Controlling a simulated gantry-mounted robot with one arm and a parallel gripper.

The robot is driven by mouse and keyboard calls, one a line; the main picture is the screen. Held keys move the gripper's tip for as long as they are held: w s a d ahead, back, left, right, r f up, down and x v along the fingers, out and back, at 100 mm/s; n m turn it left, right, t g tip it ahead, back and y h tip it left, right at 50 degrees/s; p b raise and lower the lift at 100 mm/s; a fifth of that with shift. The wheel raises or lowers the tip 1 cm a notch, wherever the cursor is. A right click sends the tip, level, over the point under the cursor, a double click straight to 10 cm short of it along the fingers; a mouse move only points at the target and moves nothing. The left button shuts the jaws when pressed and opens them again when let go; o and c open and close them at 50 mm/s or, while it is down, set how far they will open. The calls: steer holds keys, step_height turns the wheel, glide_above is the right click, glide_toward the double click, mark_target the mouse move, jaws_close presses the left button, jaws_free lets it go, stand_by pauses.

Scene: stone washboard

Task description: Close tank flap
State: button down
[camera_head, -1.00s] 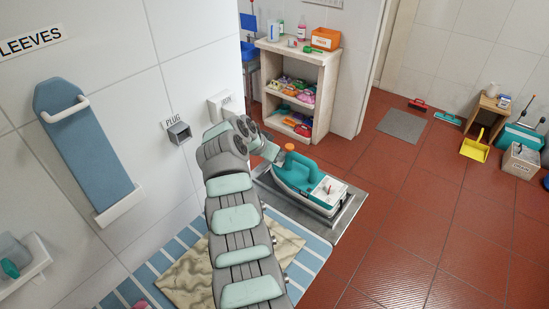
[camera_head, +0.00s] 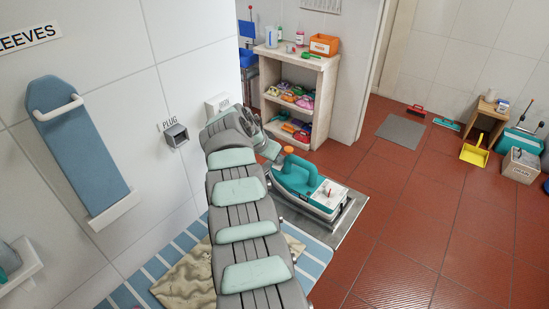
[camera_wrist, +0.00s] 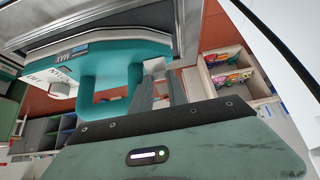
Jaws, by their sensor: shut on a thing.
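A teal and white steam iron (camera_head: 308,187) rests on a metal plate (camera_head: 346,220) beside the striped board. A small orange piece (camera_head: 288,150), which looks like the tank flap, shows at the iron's far-left end. My gripper (camera_head: 273,150) is beside this end, partly hidden by my arm. In the wrist view, the iron's teal handle (camera_wrist: 88,72) is close in front of my gripper (camera_wrist: 156,72). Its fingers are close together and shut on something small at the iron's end. I cannot make out the gripped part or the flap's angle.
A pale cloth (camera_head: 187,282) lies on the striped blue board (camera_head: 308,262). A plug box (camera_head: 176,135) and a blue sleeve board (camera_head: 82,145) are on the left wall. A shelf (camera_head: 296,62) stands behind the iron.

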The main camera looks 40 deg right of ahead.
steer(key=shift+f, duration=0.1)
steer(key=c, duration=1.6)
jaws_free()
steer(key=shift+o, duration=0.2)
steer(key=shift+r+p, duration=0.2)
steer(key=shift+p, duration=0.35)
steer(key=shift+a+h+p, duration=0.2)
steer(key=shift+h+p, duration=0.3)
steer(key=shift+p, duration=0.45)
